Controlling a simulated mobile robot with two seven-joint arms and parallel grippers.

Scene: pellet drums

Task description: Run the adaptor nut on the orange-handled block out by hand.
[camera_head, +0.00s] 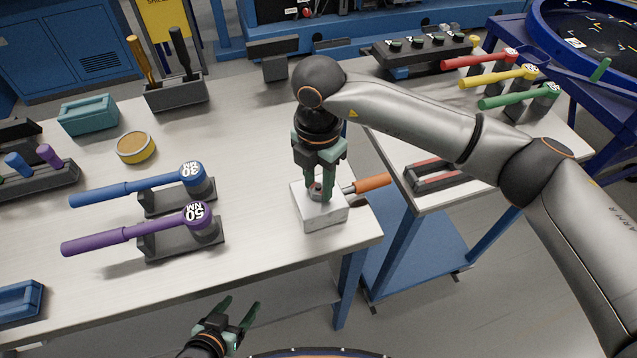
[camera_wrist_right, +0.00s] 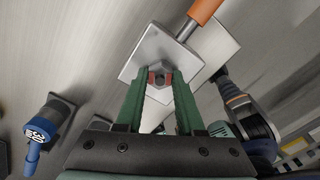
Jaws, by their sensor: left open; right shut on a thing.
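The silver block (camera_head: 325,214) sits on the bench near its right front corner. Its orange handle (camera_head: 371,183) points to the right; the block (camera_wrist_right: 150,48) and orange handle (camera_wrist_right: 204,10) also show in the right wrist view. My right gripper (camera_head: 318,190) points straight down over the block, with its green fingers shut on the small adaptor nut (camera_wrist_right: 160,78) on the block's top. The fingertips partly hide the nut, and how far it is threaded cannot be seen. My left gripper (camera_head: 238,318) is open and empty, low in front of the bench edge.
A blue torque wrench (camera_head: 130,188) and a purple one (camera_head: 130,232) rest in holders to the left. A yellow tin (camera_head: 135,147) stands behind them. Red, yellow and green-handled wrenches (camera_head: 518,95) lie on the right-hand table.

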